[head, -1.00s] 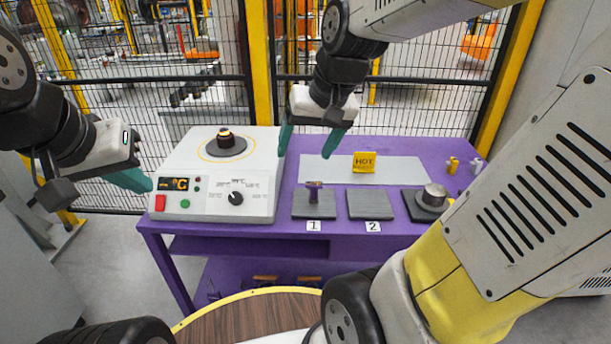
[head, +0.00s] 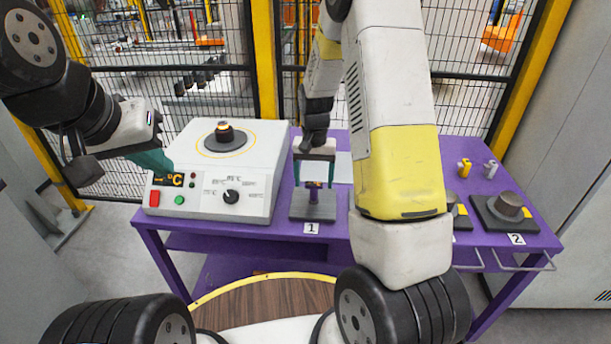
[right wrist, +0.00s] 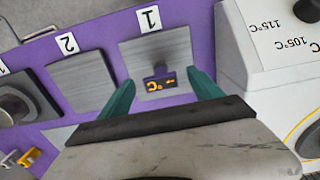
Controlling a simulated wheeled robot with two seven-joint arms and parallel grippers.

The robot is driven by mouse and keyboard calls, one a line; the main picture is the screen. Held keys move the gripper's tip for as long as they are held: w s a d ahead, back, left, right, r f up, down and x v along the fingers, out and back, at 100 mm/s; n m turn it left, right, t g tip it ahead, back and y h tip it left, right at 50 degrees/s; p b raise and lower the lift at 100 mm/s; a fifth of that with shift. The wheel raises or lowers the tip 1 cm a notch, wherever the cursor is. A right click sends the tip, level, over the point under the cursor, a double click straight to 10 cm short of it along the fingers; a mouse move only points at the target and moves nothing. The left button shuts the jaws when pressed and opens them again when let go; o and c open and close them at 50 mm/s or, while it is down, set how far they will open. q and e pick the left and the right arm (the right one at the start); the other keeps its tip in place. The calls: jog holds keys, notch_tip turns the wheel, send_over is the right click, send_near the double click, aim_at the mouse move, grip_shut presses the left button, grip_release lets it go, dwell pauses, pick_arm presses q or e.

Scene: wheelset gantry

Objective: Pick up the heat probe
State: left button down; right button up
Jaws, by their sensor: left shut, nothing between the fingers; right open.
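The heat probe (head: 313,192) stands upright on the grey pad marked 1. It has a dark handle, and its small display with orange characters (right wrist: 160,82) faces up in the right wrist view. My right gripper (head: 314,173) is open above the pad, with its teal fingers on either side of the probe's top. In the right wrist view the probe shows between the two fingers, with gaps to both; I cannot tell any contact. My left gripper (head: 160,162) is shut and empty near the heater's front left.
The white heater (head: 255,165) with dial and display stands left of the pad. Pad 2 (right wrist: 78,80) is empty. A metal cylinder on a dark stand (head: 508,207) and small yellow and grey pieces (head: 464,168) are on the right of the purple table. My right arm hides the middle.

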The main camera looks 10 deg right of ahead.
aim_at(314, 183)
jog(key=f, duration=0.3)
jog(key=w+f, duration=0.1)
jog(key=f, duration=0.1)
jog(key=shift+d+f, duration=0.15)
jog(key=shift+f, duration=0.2)
jog(key=c, duration=1.5)
jog(key=shift+r, duration=0.15)
